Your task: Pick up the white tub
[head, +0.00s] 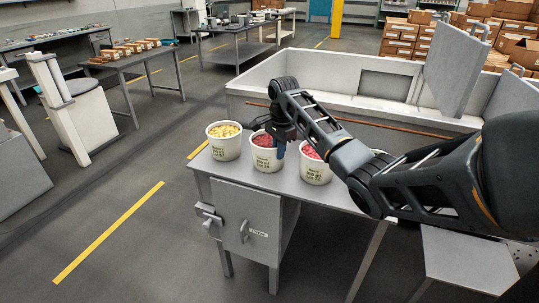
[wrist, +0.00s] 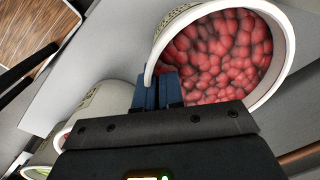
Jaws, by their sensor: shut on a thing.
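Three white tubs with printed labels stand in a row on a grey table. The middle white tub (head: 263,162) holds red candies, and it fills the upper right of the wrist view (wrist: 283,75). My gripper (head: 281,148) is at the right side of this tub's rim in the head view. In the wrist view my gripper (wrist: 158,92) has its blue fingers close together, shut on the rim. The tub looks upright; whether its base touches the table is not clear. The fingertips are partly hidden by the rim and wrist.
A tub of yellow candies (head: 224,150) stands left of the middle one. Another tub of red candies (head: 315,174) stands close on the right, partly behind my arm. The grey table (head: 262,181) has a cabinet below. A large white bin (head: 325,72) with raised walls stands behind.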

